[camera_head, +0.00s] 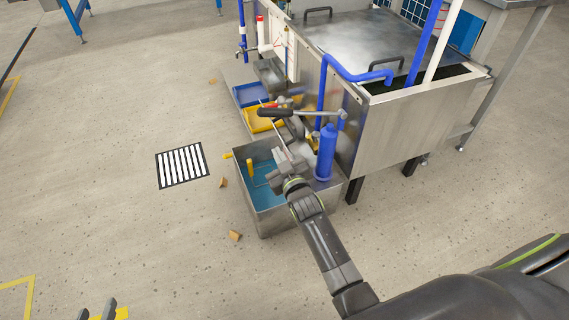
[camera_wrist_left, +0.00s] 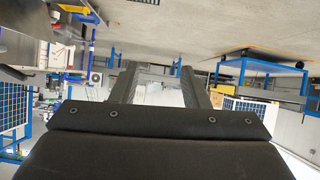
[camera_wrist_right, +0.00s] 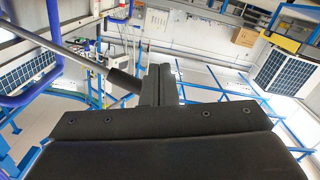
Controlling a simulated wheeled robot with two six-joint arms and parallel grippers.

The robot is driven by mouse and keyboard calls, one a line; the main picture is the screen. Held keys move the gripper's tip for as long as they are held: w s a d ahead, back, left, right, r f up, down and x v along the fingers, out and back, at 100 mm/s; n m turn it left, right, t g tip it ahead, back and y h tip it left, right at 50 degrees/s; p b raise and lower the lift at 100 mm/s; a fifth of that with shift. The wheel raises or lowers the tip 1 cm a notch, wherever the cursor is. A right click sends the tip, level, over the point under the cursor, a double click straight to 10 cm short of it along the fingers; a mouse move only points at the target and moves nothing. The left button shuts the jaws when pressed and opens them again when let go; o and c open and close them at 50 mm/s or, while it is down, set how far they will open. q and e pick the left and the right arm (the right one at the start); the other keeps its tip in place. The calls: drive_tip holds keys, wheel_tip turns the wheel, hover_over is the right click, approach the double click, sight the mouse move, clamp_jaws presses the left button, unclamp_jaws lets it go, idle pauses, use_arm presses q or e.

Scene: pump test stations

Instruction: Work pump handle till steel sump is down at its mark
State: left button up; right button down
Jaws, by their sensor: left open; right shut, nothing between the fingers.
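The steel sump (camera_head: 279,218) is an open metal box on the floor, with blue liquid and a yellow upright piece inside. The blue pump (camera_head: 326,155) stands at its right side. The pump handle (camera_head: 275,112) is a lever with a black grip, reaching left above the sump. My right gripper (camera_head: 280,158) is shut and empty over the sump, below the handle. In the right wrist view, the dark handle grip (camera_wrist_right: 124,82) lies just left of the shut fingers (camera_wrist_right: 159,84); contact is unclear. My left gripper (camera_head: 96,313) is open and empty, low at the left.
A large steel tank (camera_head: 350,50) with blue pipes stands behind the pump. A yellow tray (camera_head: 258,125) and a blue tray (camera_head: 248,93) lie beyond the sump. A striped floor grate (camera_head: 182,166) and small brown blocks (camera_head: 235,235) lie left. The left floor is mostly clear.

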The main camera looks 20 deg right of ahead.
use_arm(q)
drive_tip(key=s+d+f+g+h+p, duration=0.1)
drive_tip(key=s+f+g+p, duration=0.3)
drive_tip(key=s+f+g, duration=0.4)
drive_tip(key=shift+s+d+f, duration=0.35)
drive_tip(key=shift+s+f, duration=0.5)
drive_tip(key=shift+s, duration=0.5)
use_arm(e)
drive_tip(key=shift+s+r, duration=0.15)
drive_tip(key=shift+s, duration=1.95)
